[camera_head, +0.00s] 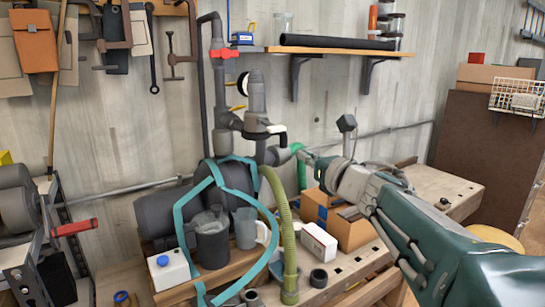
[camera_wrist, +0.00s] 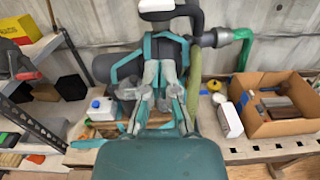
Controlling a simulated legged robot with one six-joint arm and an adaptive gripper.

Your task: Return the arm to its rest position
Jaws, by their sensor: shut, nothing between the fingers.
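My arm reaches in from the lower right in the head view, raised over the workbench (camera_head: 440,185). My gripper (camera_head: 308,158) is at its far end, near the green pipe fitting (camera_head: 296,148); I cannot tell whether they touch. In the wrist view my gripper (camera_wrist: 161,75) points away from the camera. Its fingers are shut and hold nothing. They overlap the teal strap (camera_wrist: 118,67) and the dark tank behind it in the picture.
An open cardboard box (camera_wrist: 285,127) and a white carton (camera_head: 319,241) stand on the bench. Grey pipes (camera_head: 257,95) rise by the wall, and a green hose (camera_head: 281,215) hangs down. A shelf (camera_head: 335,50) is above. A metal rack (camera_head: 25,245) stands at left.

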